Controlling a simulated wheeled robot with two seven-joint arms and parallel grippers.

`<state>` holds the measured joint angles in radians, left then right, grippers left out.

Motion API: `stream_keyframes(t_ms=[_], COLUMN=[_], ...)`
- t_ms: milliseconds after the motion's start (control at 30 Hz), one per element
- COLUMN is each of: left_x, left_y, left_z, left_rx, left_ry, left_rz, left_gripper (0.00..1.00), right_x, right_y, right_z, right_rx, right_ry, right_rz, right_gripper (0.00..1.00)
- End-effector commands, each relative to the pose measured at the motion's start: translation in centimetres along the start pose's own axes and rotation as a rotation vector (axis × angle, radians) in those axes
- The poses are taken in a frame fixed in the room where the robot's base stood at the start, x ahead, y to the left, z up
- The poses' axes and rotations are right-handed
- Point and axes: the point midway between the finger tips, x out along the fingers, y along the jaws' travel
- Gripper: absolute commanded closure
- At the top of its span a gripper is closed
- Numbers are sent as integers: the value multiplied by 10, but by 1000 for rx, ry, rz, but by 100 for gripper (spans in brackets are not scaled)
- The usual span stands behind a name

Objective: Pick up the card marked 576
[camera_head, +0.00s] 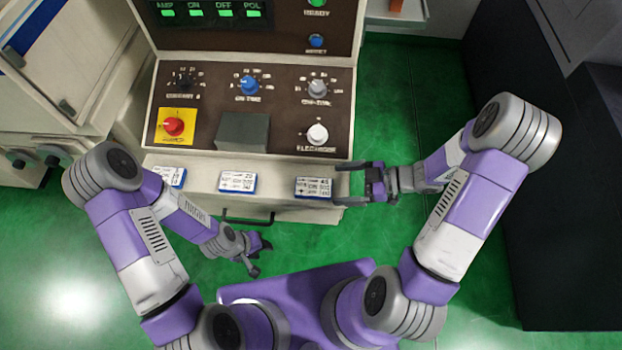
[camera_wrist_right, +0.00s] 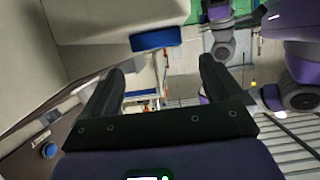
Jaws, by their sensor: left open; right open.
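Three white cards with blue edges lie apart in a row on the console's front ledge: a left card (camera_head: 170,176), a middle card (camera_head: 238,182) and a right card (camera_head: 314,187). Their print is too small to tell which is marked 576. My right gripper (camera_head: 342,185) is open at the ledge's right end, its fingers pointing left toward the right card, just beside it. In the right wrist view a blue card edge (camera_wrist_right: 155,40) shows beyond the open, empty fingers (camera_wrist_right: 163,76). My left gripper (camera_head: 263,258) is open and empty, low in front of the ledge.
The console panel behind the cards carries a red knob on a yellow plate (camera_head: 172,126), a grey block (camera_head: 243,132), and several dials. A dark handle (camera_head: 247,218) sits below the ledge. A dark cabinet (camera_head: 540,220) stands right. Green floor (camera_head: 390,110) is clear between.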

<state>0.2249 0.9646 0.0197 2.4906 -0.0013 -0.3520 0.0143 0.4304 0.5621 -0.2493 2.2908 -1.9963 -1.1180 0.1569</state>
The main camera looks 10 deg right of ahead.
Motion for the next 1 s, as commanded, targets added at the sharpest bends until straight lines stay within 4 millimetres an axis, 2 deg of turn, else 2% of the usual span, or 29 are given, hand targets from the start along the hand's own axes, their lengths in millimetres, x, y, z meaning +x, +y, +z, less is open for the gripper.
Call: stream_keyframes(t_ms=[267, 500, 633, 833, 1000], left_x=[3, 6, 7, 6, 6], left_y=[-1, -2, -2, -2, -2], left_z=[0, 0, 0, 0, 0], left_rx=[0, 0, 0, 0, 0], left_ry=[0, 0, 0, 0, 0], left_rz=[0, 0, 0, 0, 0], left_gripper=[57, 57, 57, 57, 57], right_x=[30, 65, 73, 73, 73], right_y=[-1, 2, 2, 2, 2], right_z=[1, 4, 3, 3, 3], right_rx=[-4, -4, -5, -4, -4], right_ry=[3, 1, 1, 0, 0], right_rz=[-11, -10, -8, -6, -6], right_gripper=[6, 6, 6, 6, 31])
